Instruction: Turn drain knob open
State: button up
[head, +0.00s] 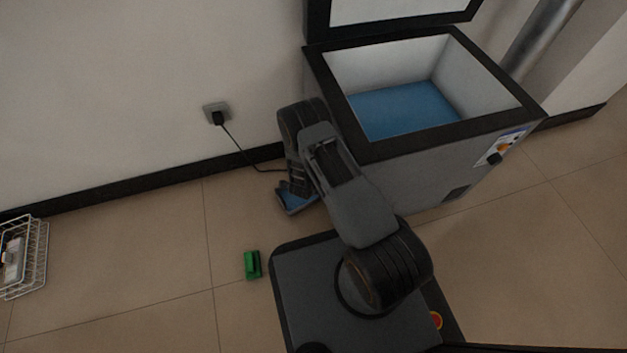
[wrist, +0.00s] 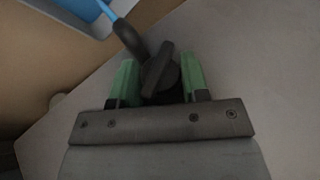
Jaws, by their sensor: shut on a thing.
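The black drain knob (wrist: 160,78) sits on the grey side wall of the chest freezer, seen close up in the wrist view. My gripper (wrist: 158,68) has its green fingers on either side of the knob and is shut on it. The knob's raised grip bar is tilted slightly from upright in that view. In the head view, my arm hides the knob and gripper at the left side of the freezer (head: 425,185).
The freezer lid (head: 320,22) stands open, with blue at the bottom inside. A cord runs from a wall outlet (head: 216,113). A green object (head: 252,265) and wire basket (head: 38,258) are on the floor left.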

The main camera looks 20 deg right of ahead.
jog(key=shift+s, duration=0.1)
jog(key=o, duration=0.9)
jog(key=shift+o, duration=0.2)
jog(key=p+v, duration=0.6)
jog(key=v, duration=0.7)
jog(key=shift+r, duration=0.35)
jog(key=shift+s+a, duration=0.1)
